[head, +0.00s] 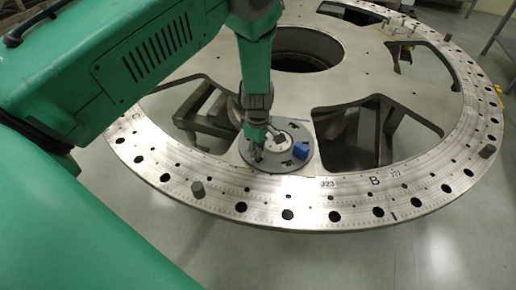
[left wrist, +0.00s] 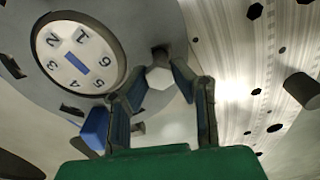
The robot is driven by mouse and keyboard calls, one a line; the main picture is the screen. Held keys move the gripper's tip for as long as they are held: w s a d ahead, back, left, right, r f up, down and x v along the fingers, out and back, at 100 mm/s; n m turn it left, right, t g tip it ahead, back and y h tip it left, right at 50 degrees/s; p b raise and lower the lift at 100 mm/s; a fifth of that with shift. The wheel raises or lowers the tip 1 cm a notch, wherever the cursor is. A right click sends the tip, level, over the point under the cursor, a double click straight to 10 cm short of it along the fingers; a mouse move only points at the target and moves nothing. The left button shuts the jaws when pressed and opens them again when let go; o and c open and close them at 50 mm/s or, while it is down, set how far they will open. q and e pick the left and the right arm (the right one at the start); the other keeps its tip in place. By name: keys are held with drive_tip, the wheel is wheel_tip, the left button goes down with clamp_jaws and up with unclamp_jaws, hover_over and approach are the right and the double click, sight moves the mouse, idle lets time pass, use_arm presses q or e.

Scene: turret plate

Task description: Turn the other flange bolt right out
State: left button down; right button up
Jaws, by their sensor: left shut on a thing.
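A grey round flange (head: 285,163) sits on the near part of the turret plate's ring. In the left wrist view the flange (left wrist: 165,20) carries a white numbered dial (left wrist: 62,68) with a blue bar. My left gripper (head: 257,152) points down at the flange's left side. Its fingers (left wrist: 158,82) are closed around a pale hexagonal bolt head (left wrist: 159,77) at the flange's edge. A dark part shows just behind the head. I cannot tell how far the bolt stands out. My right gripper is not in view.
A blue block (head: 301,150) stands on the flange, right of my gripper; it also shows in the left wrist view (left wrist: 95,128). Short grey pegs (head: 198,189) stand on the turret plate (head: 345,205). The plate has large openings and many rim holes.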

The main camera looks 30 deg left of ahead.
use_arm(q)
drive_tip(key=shift+w+r, duration=0.1)
drive_tip(key=shift+r, duration=3.4)
